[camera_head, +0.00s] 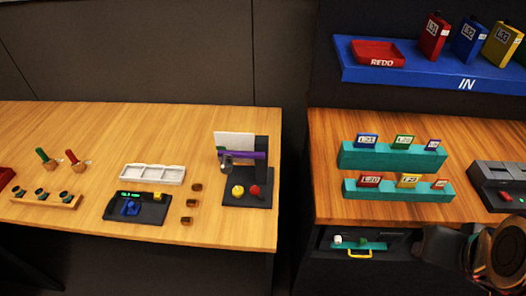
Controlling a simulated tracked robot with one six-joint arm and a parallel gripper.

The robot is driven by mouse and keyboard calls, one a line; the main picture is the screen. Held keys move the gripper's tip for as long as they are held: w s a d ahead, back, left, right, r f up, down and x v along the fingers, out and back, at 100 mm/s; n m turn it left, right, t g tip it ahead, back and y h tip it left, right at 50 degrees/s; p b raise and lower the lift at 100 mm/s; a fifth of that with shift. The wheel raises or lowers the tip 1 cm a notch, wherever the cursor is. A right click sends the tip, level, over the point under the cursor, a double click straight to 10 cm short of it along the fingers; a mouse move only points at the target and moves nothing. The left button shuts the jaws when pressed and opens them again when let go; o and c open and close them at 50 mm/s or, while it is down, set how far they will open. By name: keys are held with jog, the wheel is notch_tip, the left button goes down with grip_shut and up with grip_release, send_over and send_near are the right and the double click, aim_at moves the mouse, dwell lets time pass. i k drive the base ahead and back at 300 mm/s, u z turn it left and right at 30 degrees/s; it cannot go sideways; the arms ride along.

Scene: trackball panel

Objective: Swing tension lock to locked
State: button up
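No part is clearly labelled as the tension lock. A black panel (115,212) with a lit green display lies on the left wooden table. It carries a blue piece (130,208) and a small yellow block (157,196). To its right a dark stand (262,160) holds a purple bar (245,154) and a white board (235,141). A yellow knob (238,190) and a red knob (255,190) sit on its base. The lock's position cannot be made out. Part of my arm shows at the lower right; my gripper's fingers are not visible.
A white compartment tray (152,174) and several small brown blocks (190,203) lie near the panel. A dark gap separates the left table from the right table (340,120), which bears teal racks (385,158). A blue shelf (430,72) hangs above. A drawer (360,246) is below.

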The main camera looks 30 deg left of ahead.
aim_at(254, 190)
jog(key=z, duration=0.25)
jog(key=k, duration=1.45)
jog(key=u, duration=1.3)
jog(key=i, duration=1)
jog(key=u, duration=0.1)
